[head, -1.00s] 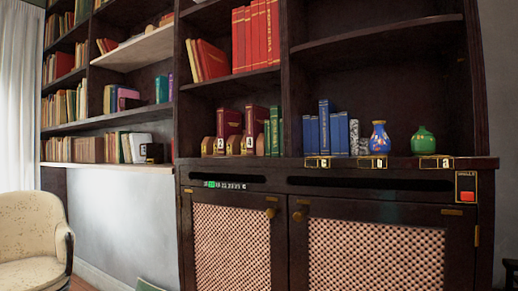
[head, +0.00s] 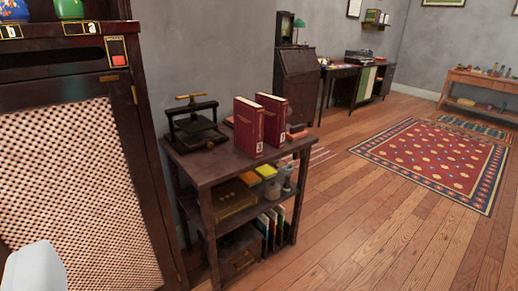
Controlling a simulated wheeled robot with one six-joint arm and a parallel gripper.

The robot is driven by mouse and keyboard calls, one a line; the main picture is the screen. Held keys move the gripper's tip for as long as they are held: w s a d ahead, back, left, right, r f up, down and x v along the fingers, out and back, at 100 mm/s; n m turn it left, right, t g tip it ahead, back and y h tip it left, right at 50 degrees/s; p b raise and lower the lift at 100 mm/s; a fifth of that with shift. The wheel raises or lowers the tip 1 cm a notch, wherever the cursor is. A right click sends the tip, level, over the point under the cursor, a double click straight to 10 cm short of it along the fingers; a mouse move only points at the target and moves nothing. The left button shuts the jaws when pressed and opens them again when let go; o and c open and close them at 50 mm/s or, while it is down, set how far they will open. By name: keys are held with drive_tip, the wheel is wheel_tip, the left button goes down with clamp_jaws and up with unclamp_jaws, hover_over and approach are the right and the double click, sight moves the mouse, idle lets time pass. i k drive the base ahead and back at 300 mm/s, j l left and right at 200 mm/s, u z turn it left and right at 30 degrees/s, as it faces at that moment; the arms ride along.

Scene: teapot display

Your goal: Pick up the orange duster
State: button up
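I cannot clearly make out the orange duster. A small orange item (head: 297,130) lies at the right end of the small dark side table's top (head: 215,172), beside two upright red books (head: 250,127). It is partly hidden and too small to identify. The fingers of my gripper are not in view, and nothing is seen being held.
A black press (head: 193,123) stands on the table's left. The dark cabinet (head: 75,185) with its woven panel is close at left. Wooden floor (head: 400,215) is open to the right, with a red patterned rug (head: 435,160). A desk (head: 340,85) stands behind.

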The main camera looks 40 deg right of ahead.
sight(297, 132)
drive_tip(key=z, duration=1.35)
drive_tip(key=u, duration=1.9)
drive_tip(key=z, duration=1.9)
